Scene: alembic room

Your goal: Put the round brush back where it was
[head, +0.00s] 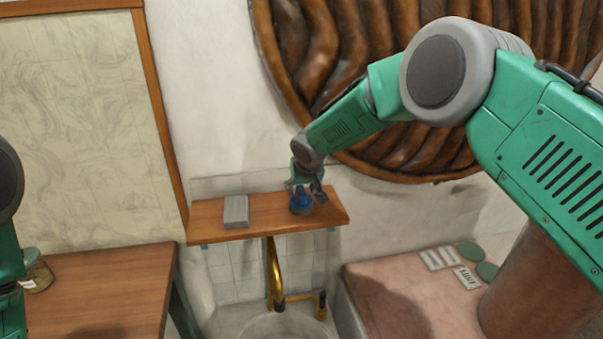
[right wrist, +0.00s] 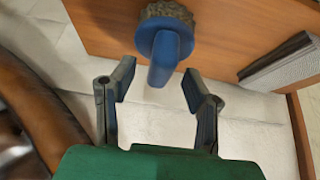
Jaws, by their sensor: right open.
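The round brush (head: 300,203) has a blue handle and stands on the small wooden shelf (head: 270,219), towards its right end. In the right wrist view the brush (right wrist: 165,45) shows its blue handle pointing towards my gripper and its brown bristles against the shelf (right wrist: 230,25). My right gripper (head: 305,190) is just above the brush in the head view. In the right wrist view my right gripper (right wrist: 158,85) is open, with a finger on each side of the handle's near end and gaps beside it. My left gripper is out of view.
A grey block (head: 236,211) lies on the shelf left of the brush. A brass tap (head: 275,275) and a basin are below. A wooden table (head: 95,290) with a jar (head: 37,270) is at left. A brown ribbed round piece (head: 400,150) hangs behind my right arm.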

